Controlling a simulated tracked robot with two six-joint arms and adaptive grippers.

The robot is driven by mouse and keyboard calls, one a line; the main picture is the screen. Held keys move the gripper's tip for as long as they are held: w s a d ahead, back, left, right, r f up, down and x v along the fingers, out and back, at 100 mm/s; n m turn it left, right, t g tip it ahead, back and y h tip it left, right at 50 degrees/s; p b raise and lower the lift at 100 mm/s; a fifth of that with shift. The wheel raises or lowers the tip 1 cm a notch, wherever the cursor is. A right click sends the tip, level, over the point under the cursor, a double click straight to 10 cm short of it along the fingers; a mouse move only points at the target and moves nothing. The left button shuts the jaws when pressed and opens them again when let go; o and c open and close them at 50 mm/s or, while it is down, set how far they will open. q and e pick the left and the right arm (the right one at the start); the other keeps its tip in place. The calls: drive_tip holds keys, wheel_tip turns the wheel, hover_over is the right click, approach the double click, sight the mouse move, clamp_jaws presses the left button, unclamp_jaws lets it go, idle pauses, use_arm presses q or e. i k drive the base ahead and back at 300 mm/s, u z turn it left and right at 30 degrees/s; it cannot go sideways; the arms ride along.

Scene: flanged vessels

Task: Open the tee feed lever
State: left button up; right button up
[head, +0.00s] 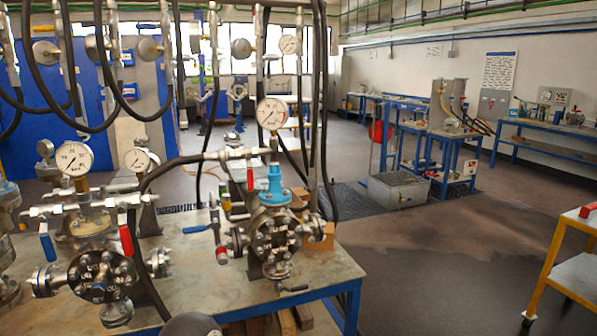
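No label shows which lever is the tee feed lever. Neither of my grippers is in view.
Pressure gauges (74,158) and (271,114) top the vessels. Black hoses (165,170) loop down in front of and between them. Wooden blocks (318,237) sit behind the right vessel. A yellow cart (555,262) stands at the right; the floor (440,270) between is clear.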

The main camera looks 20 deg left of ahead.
sight(250, 173)
drive_tip(key=u, duration=0.1)
drive_tip(key=i, duration=1.25)
drive_tip(key=u, duration=0.85)
